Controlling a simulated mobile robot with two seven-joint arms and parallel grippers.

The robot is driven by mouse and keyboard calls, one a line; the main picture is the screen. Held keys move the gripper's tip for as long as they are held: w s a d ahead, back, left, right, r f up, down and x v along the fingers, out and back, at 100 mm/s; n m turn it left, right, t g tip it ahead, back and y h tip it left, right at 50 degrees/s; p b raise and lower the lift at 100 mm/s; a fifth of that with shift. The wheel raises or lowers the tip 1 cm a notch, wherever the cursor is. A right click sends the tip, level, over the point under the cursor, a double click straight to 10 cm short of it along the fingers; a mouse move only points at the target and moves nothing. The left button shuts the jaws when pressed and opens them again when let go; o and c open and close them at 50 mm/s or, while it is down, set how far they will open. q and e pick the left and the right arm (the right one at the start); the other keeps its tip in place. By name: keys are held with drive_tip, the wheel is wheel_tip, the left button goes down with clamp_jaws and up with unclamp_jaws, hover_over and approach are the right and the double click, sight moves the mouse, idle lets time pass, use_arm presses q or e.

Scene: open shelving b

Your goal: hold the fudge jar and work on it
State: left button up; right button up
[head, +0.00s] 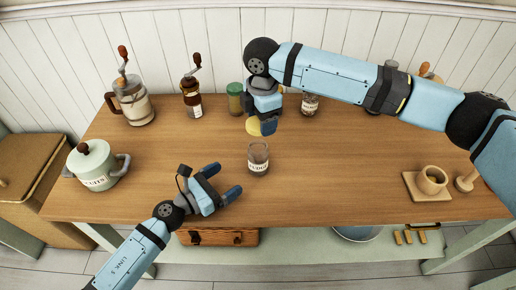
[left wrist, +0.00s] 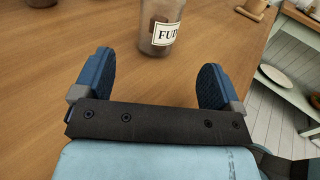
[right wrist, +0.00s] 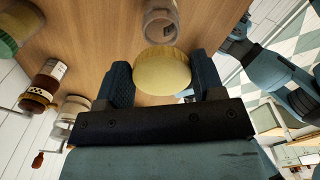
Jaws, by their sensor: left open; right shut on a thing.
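The fudge jar (head: 258,158) stands upright on the table, a clear jar without a lid on it. Its label, partly reading "FUD", shows in the left wrist view (left wrist: 163,35), and its open mouth shows in the right wrist view (right wrist: 160,22). My left gripper (head: 226,182) is open and empty, low at the table's front, left of the jar and pointing toward it; the jar is beyond its fingertips (left wrist: 155,75). My right gripper (head: 262,124) is shut on a round yellow lid (right wrist: 162,72), held above the table, behind the jar and apart from it.
A lidded pot (head: 92,168) stands at the left, with a canister (head: 133,102) and a grinder (head: 191,98) behind. A green-lidded jar (head: 235,98) and another labelled jar (head: 310,104) stand near my right gripper. A cup (head: 432,180) sits on a board at right. The table's middle left is clear.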

sight(251, 162)
use_arm(q)
drive_tip(key=shift+w+r, duration=0.1)
drive_tip(key=shift+w, duration=0.05)
use_arm(e)
drive_tip(key=shift+w, duration=0.1)
drive_tip(key=shift+r, duration=0.2)
use_arm(q)
drive_tip(key=x, duration=1.2)
drive_tip(key=c, duration=1.4)
drive_tip(key=shift+o, duration=0.2)
use_arm(e)
drive_tip(key=shift+f, duration=2.55)
drive_tip(key=shift+f, duration=0.9)
